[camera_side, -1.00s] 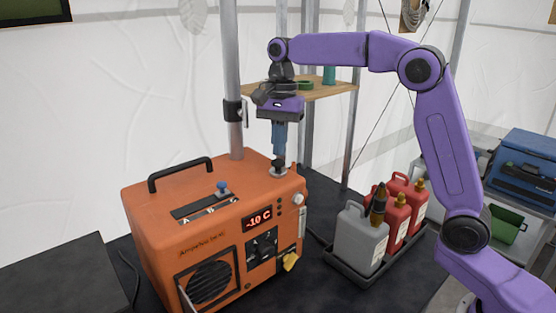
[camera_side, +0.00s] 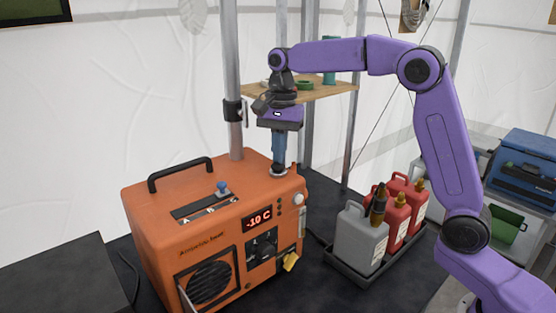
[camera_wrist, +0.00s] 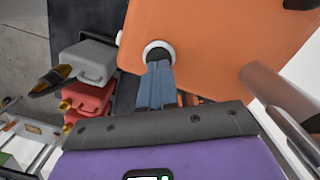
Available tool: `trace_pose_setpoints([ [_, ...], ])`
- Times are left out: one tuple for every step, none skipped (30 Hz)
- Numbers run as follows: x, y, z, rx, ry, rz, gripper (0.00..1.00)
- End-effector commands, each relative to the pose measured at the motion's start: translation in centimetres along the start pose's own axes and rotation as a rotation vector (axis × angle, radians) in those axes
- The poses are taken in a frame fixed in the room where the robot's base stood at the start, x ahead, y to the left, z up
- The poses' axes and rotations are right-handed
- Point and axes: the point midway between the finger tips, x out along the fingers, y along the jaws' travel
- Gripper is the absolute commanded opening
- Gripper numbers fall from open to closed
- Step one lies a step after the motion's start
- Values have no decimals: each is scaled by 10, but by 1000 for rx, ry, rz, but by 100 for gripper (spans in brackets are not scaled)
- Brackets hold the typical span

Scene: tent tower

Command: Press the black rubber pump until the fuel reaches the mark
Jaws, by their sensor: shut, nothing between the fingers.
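The orange heater (camera_side: 200,225) stands on the dark table, and its display (camera_side: 257,217) reads -10 C. My gripper (camera_side: 279,165) is shut and empty, pointing straight down at the heater's back right top corner. Its blue fingertips are on the black rubber pump, inside the pale collar (camera_side: 279,173). The pump is squashed down and mostly hidden by the fingers. In the wrist view, the fingertips (camera_wrist: 157,68) reach into the white collar (camera_wrist: 159,46), with a dark rim around them. I cannot make out the fuel level or its mark.
A black handle (camera_side: 180,172) and a blue knob (camera_side: 222,186) by a slot stand on the heater's top. A metal pole (camera_side: 233,80) rises close behind my gripper. A tray to the right holds a grey can (camera_side: 360,238) and red cans (camera_side: 396,218).

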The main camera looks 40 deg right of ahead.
Motion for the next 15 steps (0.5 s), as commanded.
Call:
trace_pose_setpoints([
  [-1, 0, -6, 5, 1, 1, 0],
  [-2, 0, -8, 6, 1, 2, 0],
  [-4, 0, -13, 6, 2, 2, 0],
  [-6, 0, -17, 6, 2, 1, 0],
  [-7, 0, -20, 6, 2, 0, 0],
  [-9, 0, -25, 7, 2, 1, 0],
  [-11, 0, -27, 5, 2, 1, 0],
  [-11, 0, -28, 4, 2, 1, 0],
  [-12, 0, -29, 3, 2, 1, 0],
  [-12, 0, -29, 2, 2, 1, 0],
  [-12, 0, -28, 2, 2, 1, 0],
  [-12, 0, -28, 2, 2, 1, 0],
  [-12, 0, -28, 2, 2, 1, 0],
  [-12, 0, -28, 2, 2, 1, 0],
  [-12, 0, -28, 2, 1, 1, 0],
])
